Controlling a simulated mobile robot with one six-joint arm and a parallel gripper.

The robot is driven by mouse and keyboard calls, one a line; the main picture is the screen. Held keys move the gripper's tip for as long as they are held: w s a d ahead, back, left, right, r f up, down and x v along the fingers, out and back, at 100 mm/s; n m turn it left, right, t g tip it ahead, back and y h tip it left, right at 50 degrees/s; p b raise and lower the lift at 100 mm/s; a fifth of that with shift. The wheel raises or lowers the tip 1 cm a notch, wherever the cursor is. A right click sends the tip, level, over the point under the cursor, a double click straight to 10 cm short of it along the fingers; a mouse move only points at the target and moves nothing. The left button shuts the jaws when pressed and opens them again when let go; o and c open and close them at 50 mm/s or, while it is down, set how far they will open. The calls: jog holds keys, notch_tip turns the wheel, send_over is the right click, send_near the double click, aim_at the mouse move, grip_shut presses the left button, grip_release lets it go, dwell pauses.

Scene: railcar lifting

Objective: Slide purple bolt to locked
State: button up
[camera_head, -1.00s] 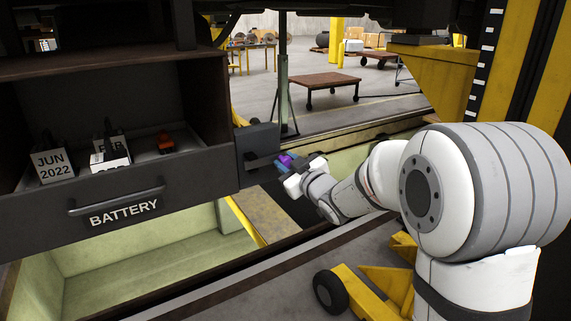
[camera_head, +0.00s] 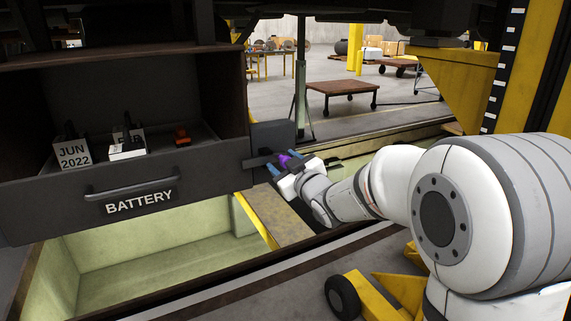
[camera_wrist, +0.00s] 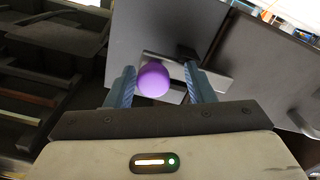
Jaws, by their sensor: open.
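The purple bolt (camera_wrist: 152,79) shows as a round purple knob in the wrist view, in front of a dark grey plate (camera_wrist: 165,30). In the head view the purple bolt (camera_head: 284,160) is small and partly hidden by my gripper. My gripper (camera_wrist: 160,82) is open, with one blue finger on each side of the knob. The knob sits between the fingers, nearer the left one; I cannot tell whether it touches. In the head view my gripper (camera_head: 283,167) is at the dark box on the right side of the battery compartment.
The battery drawer (camera_head: 130,195) hangs left of my gripper, with its handle (camera_head: 132,189) facing out. An open pit (camera_head: 150,255) lies below. A yellow jack (camera_head: 375,290) stands near my arm.

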jog(key=v, duration=0.7)
jog(key=shift+s+d+b, duration=0.2)
jog(key=shift+s+b, duration=0.15)
jog(key=shift+b, duration=0.1)
